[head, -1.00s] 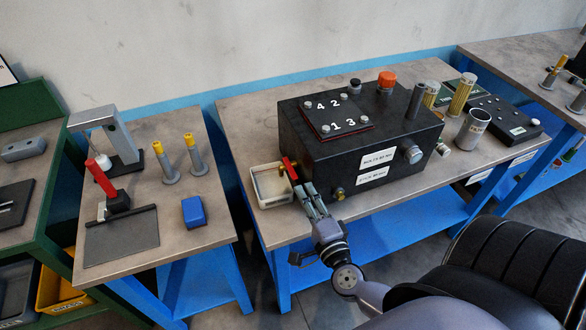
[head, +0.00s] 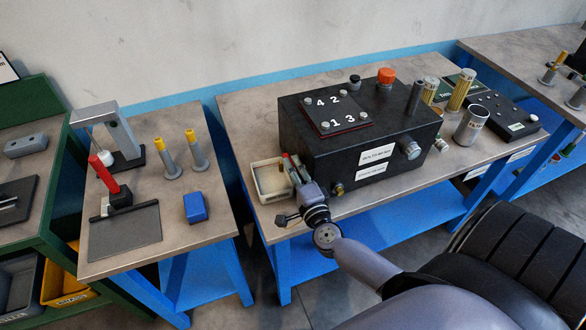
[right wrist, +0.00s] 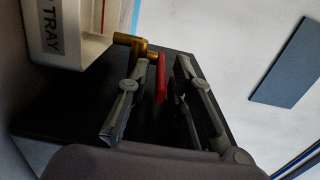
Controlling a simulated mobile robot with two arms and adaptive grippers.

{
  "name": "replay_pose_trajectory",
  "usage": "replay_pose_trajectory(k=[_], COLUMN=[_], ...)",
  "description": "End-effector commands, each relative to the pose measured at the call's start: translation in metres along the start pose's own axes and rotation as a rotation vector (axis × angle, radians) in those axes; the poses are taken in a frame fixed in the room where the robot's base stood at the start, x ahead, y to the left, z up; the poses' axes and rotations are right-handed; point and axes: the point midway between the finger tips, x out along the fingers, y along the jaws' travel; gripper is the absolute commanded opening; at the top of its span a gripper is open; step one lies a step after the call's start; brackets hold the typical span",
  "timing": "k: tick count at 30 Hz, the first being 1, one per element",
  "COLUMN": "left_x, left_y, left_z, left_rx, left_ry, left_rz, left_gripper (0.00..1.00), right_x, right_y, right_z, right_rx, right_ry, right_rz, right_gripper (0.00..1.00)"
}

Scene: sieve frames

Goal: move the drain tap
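The drain tap has a brass body (right wrist: 138,44) and a red lever (right wrist: 161,78), seen in the right wrist view at the side of the black tank (right wrist: 60,112). In the head view the black tank (head: 318,160) stands on the middle bench, and the tap is mostly hidden by my right gripper (head: 293,170). In the right wrist view my right gripper (right wrist: 158,88) is open, with the red lever between its fingers and gaps on both sides. A white tray (head: 256,186) sits beside the tap; it also shows in the right wrist view (right wrist: 92,50). My left gripper is not in view.
The tank carries a numbered plate (head: 352,124), an orange cap (head: 386,76) and side knobs. Grey and yellow cylinders stand right of it. A left bench holds a blue block (head: 195,208) and a red-handled tool (head: 103,174). The bench front right of my gripper is clear.

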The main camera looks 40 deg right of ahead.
Motion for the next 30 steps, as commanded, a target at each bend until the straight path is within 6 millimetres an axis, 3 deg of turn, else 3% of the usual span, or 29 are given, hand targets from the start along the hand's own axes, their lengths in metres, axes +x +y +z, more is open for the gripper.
replay_pose_trajectory(k=[8,30], left_x=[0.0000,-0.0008], left_y=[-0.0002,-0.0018], left_z=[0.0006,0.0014], left_rx=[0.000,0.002], left_ry=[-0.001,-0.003], left_rz=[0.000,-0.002], left_gripper=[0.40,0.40], right_x=[-0.0002,-0.0004], right_y=[-0.0001,0.0001], right_z=[0.0000,0.0004], right_rx=[0.000,0.001], right_ry=[0.000,0.003], right_rz=[0.000,0.001], right_gripper=[0.00,0.00])
